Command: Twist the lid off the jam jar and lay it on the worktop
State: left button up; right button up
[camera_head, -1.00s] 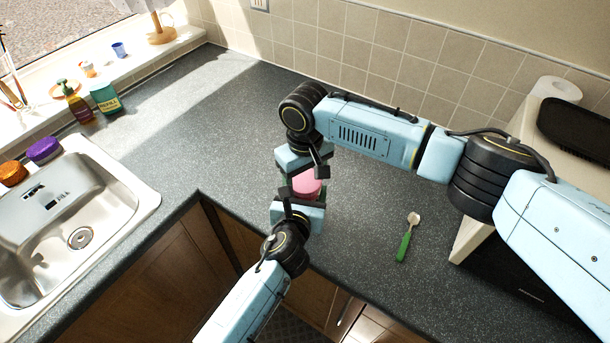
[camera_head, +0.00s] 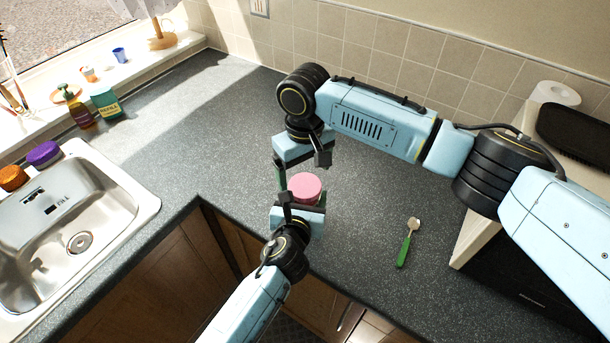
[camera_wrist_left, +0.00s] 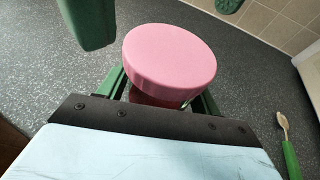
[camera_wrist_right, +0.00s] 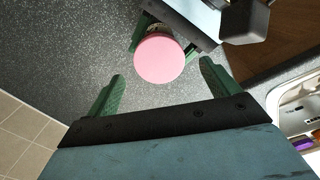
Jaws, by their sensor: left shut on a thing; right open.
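The pink lid (camera_head: 305,187) sits on top of the jam jar. The jar is mostly hidden below it; a strip of its dark red side (camera_wrist_left: 155,98) shows in the left wrist view. My left gripper (camera_head: 303,206) is shut on the jar from the front side, below the lid. My right gripper (camera_head: 301,172) is open and empty on the far side of the lid. In the right wrist view the lid (camera_wrist_right: 159,60) lies just ahead of and between the spread green fingers, with no contact visible.
The worktop (camera_head: 370,210) is bare around the jar. A green-handled spoon (camera_head: 404,250) lies to the right. A dark appliance (camera_head: 515,285) stands at right.

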pick_arm(q)
jog(key=o, duration=2)
jog(key=shift+c, duration=0.2)
